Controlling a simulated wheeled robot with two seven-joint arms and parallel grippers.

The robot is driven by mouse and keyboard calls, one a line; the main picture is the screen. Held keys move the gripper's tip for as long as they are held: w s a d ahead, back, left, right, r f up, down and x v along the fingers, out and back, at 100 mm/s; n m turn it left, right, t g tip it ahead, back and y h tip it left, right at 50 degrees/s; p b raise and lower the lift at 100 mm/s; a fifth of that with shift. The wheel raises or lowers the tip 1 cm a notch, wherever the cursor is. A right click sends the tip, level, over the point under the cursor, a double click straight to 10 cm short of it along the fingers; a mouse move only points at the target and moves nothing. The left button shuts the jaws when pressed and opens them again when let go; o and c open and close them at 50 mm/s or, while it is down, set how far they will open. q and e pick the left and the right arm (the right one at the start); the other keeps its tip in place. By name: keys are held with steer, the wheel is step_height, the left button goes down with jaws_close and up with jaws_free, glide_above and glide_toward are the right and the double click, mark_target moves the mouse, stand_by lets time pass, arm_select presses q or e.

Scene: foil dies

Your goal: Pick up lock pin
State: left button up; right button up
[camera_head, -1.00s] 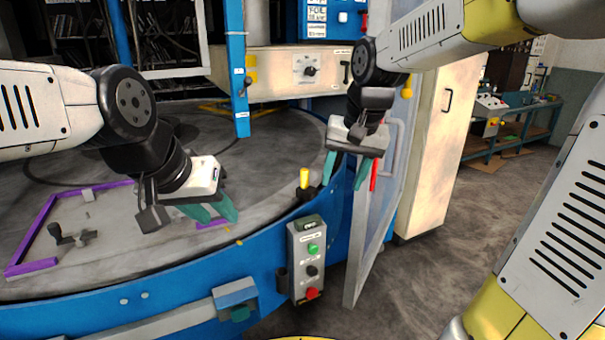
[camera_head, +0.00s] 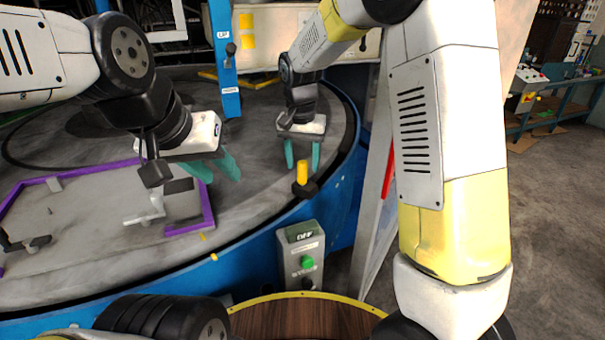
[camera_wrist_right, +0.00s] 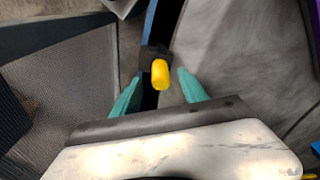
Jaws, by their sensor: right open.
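The lock pin has a yellow upright grip (camera_head: 302,172) in a dark block at the rim of the round grey table. It also shows in the right wrist view (camera_wrist_right: 160,73), between and beyond my fingertips. My right gripper (camera_head: 302,155) is open, its teal fingers pointing down just above and behind the pin. In the right wrist view the fingers (camera_wrist_right: 158,88) stand apart on either side with nothing between them touching. My left gripper (camera_head: 222,168) hangs over the purple-framed plate at the left; its teal fingers look apart and no held thing shows.
The grey round table (camera_head: 255,175) carries a purple frame (camera_head: 188,228) with dark and grey handles. A control box with a green button (camera_head: 303,258) stands in front of the rim. An open mesh door (camera_head: 375,215) stands right of the pin.

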step_height(320, 180, down, 3)
steer(key=shift+w+f, duration=0.1)
steer(key=shift+w, duration=0.05)
steer(key=shift+c, duration=0.4)
jaws_close()
steer(key=shift+r, duration=0.2)
